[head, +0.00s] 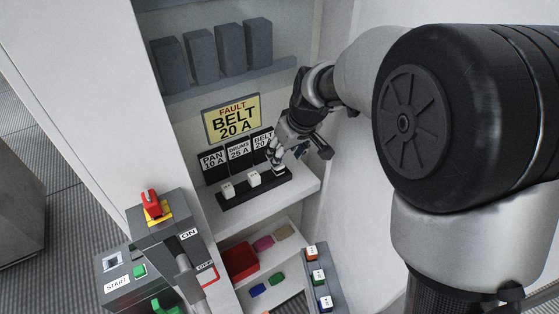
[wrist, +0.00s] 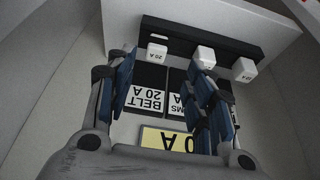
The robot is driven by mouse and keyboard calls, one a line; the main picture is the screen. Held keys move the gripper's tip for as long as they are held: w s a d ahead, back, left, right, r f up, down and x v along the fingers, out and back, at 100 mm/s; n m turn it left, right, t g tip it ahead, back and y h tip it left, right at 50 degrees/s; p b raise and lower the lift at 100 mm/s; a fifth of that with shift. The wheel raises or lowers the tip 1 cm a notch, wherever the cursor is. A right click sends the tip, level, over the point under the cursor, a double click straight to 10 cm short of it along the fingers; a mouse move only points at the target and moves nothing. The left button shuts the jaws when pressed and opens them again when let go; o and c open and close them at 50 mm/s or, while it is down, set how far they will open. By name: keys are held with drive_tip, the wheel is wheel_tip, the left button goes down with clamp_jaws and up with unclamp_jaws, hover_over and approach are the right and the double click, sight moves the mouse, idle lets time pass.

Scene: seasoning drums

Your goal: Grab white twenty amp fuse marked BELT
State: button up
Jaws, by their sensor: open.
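The white fuse marked 20 A (wrist: 157,54) sits in a dark strip (wrist: 225,45) on the shelf, at the BELT 20 A label (wrist: 150,97). In the head view this fuse (head: 280,171) is at the strip's right end, partly hidden by my gripper (head: 275,159). In the wrist view my gripper (wrist: 164,64) is open, one blue-padded finger on each side of the fuse in the picture. I cannot tell whether either finger touches it. Two more white fuses, the middle one (head: 254,179) and the left one (head: 227,190), stand in the same strip.
A yellow sign (head: 232,118) reads FAULT BELT 20 A above the labels. Grey blocks (head: 202,57) stand on an upper shelf. A lower shelf holds a red box (head: 240,260) and small coloured pieces. A control box with a red switch (head: 152,204) stands at front left.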

sight(278, 171)
drive_tip(key=b+x, duration=0.1)
drive_tip(key=x, duration=0.8)
drive_tip(key=shift+w+d+b, duration=0.15)
drive_tip(key=shift+w+b, duration=0.05)
drive_tip(key=shift+b, duration=0.15)
drive_tip(key=c, duration=1.1)
drive_tip(key=shift+c, duration=0.2)
